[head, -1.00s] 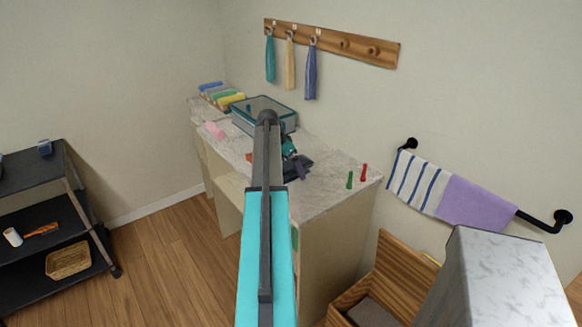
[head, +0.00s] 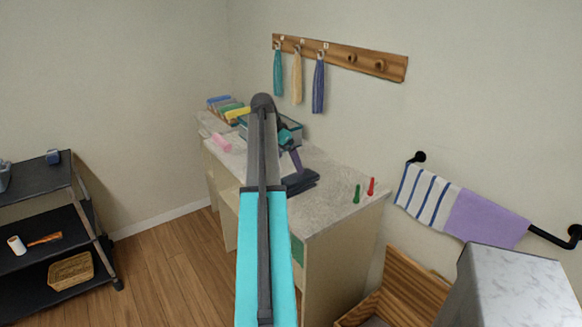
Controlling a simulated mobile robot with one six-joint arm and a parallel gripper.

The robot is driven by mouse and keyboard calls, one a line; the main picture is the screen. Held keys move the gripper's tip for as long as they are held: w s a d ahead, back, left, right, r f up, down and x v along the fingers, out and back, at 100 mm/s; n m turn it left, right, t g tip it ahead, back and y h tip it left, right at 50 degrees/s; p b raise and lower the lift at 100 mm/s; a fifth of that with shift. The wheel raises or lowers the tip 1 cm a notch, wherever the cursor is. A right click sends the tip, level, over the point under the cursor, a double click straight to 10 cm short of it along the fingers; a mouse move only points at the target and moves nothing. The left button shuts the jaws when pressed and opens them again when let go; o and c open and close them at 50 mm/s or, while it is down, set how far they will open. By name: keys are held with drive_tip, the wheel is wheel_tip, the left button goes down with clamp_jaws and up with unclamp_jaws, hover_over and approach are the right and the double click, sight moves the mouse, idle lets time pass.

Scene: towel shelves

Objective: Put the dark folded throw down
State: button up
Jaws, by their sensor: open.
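The dark folded throw (head: 301,182) lies flat on the pale stone-look counter (head: 335,188), right of my arm; its left part is hidden behind the arm. My gripper (head: 296,162) is open just above the throw, with its fingers pointing down. A small gap seems to show between fingers and throw, but contact at the tips is hard to tell.
A clear teal-edged bin (head: 255,130) and rolled towels (head: 228,108) stand at the back of the counter, with a pink roll (head: 221,142) on its left. Green (head: 357,194) and red (head: 371,187) pegs stand at right. A wooden crate (head: 405,285) is below.

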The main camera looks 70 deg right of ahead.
drive_tip(key=shift+a+r, duration=0.15)
drive_tip(key=shift+r, duration=0.2)
drive_tip(key=shift+w, duration=0.1)
idle(0.5)
